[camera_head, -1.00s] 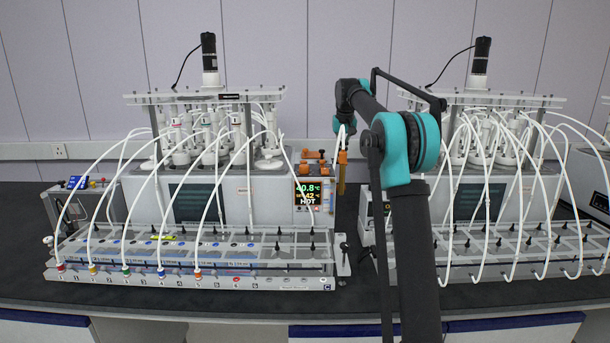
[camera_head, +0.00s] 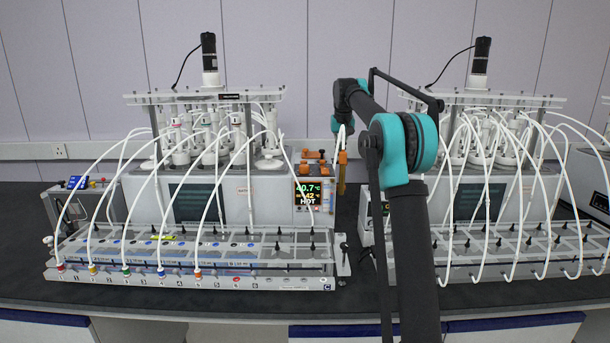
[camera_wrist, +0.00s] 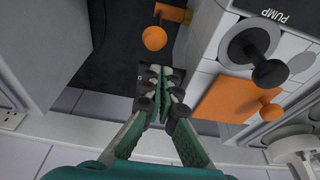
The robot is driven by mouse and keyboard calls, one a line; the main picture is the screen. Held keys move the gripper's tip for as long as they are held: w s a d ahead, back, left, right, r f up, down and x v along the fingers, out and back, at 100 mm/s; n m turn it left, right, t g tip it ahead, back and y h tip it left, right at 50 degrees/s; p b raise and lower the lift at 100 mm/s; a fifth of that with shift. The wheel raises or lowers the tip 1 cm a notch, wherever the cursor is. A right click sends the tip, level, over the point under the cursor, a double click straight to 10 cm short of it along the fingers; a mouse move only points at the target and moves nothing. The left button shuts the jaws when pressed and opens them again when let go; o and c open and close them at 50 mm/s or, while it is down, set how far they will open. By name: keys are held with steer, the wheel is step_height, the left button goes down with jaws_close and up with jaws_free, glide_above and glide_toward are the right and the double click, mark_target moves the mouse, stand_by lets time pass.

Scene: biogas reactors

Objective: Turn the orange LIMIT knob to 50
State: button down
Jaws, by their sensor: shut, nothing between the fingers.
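In the wrist view, my gripper (camera_wrist: 160,82) is shut and empty, its fingertips meeting near the middle. A round orange knob or cap (camera_wrist: 155,38) lies just beyond the fingertips, apart from them in the picture. An orange plate (camera_wrist: 228,108) with an orange rod and a round end (camera_wrist: 270,112) is to the right. No LIMIT label or scale can be read, so I cannot tell which orange part is the LIMIT knob or its setting. In the head view, a controller display (camera_head: 307,194) reads 40.7 °C, 42 and HOT, with orange parts (camera_head: 313,155) above it.
A black knob (camera_wrist: 268,70) on a grey disc sits beside the PUMP label (camera_wrist: 266,16). In the head view, reactor racks with white tubes stand left (camera_head: 190,258) and right (camera_head: 500,245) of my arm. A narrow strip of dark bench is free between them.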

steer(key=shift+a, duration=0.5)
steer(key=shift+s, duration=0.1)
stand_by(0.4)
steer(key=w+v, duration=0.1)
steer(key=v, duration=0.4)
steer(key=shift+r, duration=0.55)
steer(key=shift+s, duration=0.1)
step_height(320, 180, down, 6)
steer(key=d, duration=0.1)
stand_by(0.8)
steer(key=shift+w, duration=0.35)
stand_by(0.4)
